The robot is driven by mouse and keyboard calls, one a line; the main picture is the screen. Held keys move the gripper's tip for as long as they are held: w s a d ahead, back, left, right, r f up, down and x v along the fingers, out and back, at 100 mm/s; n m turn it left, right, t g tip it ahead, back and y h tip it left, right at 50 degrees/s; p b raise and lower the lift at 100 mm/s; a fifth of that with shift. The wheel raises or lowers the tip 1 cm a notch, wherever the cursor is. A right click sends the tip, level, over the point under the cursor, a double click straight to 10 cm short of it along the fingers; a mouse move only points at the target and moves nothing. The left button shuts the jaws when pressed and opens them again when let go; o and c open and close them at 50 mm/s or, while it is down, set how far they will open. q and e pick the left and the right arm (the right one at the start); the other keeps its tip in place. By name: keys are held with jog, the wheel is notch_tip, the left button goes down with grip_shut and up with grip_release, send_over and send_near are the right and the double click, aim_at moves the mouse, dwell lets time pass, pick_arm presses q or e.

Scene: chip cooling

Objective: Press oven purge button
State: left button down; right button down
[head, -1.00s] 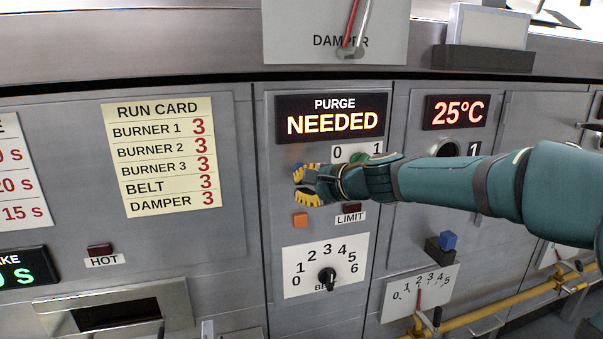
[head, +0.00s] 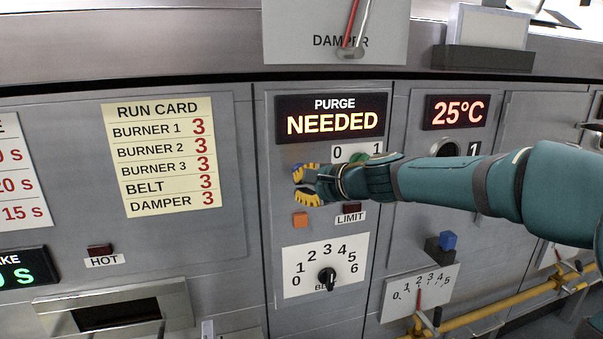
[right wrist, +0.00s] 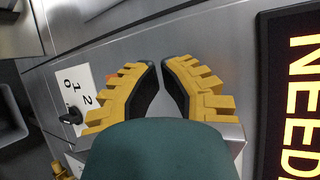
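The purge panel's lit display (head: 333,118) reads PURGE NEEDED. A bit of a blue button (head: 297,167) shows below it, mostly hidden behind my right gripper's upper finger. My right gripper (head: 295,184) is in front of the panel, fingers pointing left. In the right wrist view its yellow fingers (right wrist: 161,62) lean toward each other, with a narrow empty gap between the tips. I cannot tell whether a finger touches the button. An orange button (head: 300,220) sits below the gripper, clear of it. My left gripper is not in view.
A 0–1 switch plate (head: 357,152) with a green knob lies partly behind my right wrist. A 25°C display (head: 455,111) is to the right. The run card (head: 160,156) is at left.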

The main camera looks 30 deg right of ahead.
jog(key=shift+w, duration=0.15)
jog(key=shift+w+d, duration=0.1)
jog(key=shift+w, duration=0.2)
jog(key=shift+w+d, duration=0.1)
jog(key=shift+w, duration=0.3)
dwell(0.7)
jog(key=shift+s, duration=0.1)
dwell(0.3)
jog(key=shift+s+a+b, duration=0.2)
jog(key=shift+s+b, duration=0.1)
jog(key=shift+s, duration=0.4)
jog(key=s, duration=0.2)
jog(key=s+a, duration=0.1)
jog(key=s, duration=0.2)
jog(key=shift+a, duration=0.1)
dwell(1.0)
